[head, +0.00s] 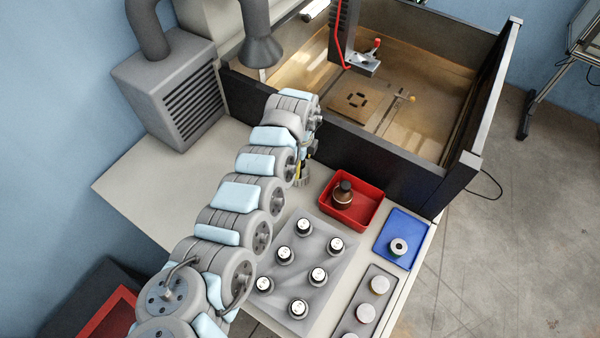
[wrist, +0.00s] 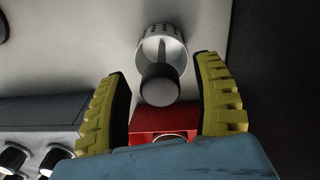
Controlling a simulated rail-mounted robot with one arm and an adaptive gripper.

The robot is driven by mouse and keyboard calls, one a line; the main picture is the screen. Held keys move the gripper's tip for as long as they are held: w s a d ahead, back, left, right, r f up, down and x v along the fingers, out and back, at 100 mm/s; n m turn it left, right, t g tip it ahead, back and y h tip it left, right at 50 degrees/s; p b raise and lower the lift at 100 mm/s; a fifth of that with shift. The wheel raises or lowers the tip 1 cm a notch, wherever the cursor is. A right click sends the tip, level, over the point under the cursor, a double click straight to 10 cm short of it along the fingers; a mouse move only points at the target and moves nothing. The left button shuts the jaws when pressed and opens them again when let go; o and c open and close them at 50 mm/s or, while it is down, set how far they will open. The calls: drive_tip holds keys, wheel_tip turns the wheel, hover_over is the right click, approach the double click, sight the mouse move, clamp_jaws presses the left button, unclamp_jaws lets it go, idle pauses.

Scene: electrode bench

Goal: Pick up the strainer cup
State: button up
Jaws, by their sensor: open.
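The strainer cup (wrist: 176,47) shows in the wrist view as a silver, perforated round cup. A dark grey rounded knob (wrist: 160,85) on a stem is in front of it and covers part of it. My gripper (wrist: 164,72) is open, its two yellow ribbed fingers spread apart, with the knob between the fingertips in this view. I cannot tell whether either finger touches it. In the head view my gripper (head: 303,165) is at the end of the arm, left of the red tray and close over the bench. It is small and partly hidden there, and the cup cannot be made out clearly.
A red tray (head: 375,215) holds a brown bottle (head: 343,195). A blue tray (head: 417,222) holds a small round container (head: 398,247). A dark-walled enclosure (head: 400,168) rises behind. The bench's left side (head: 150,190) is clear.

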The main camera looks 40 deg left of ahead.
clamp_jaws()
drive_tip(key=shift+r, duration=0.15)
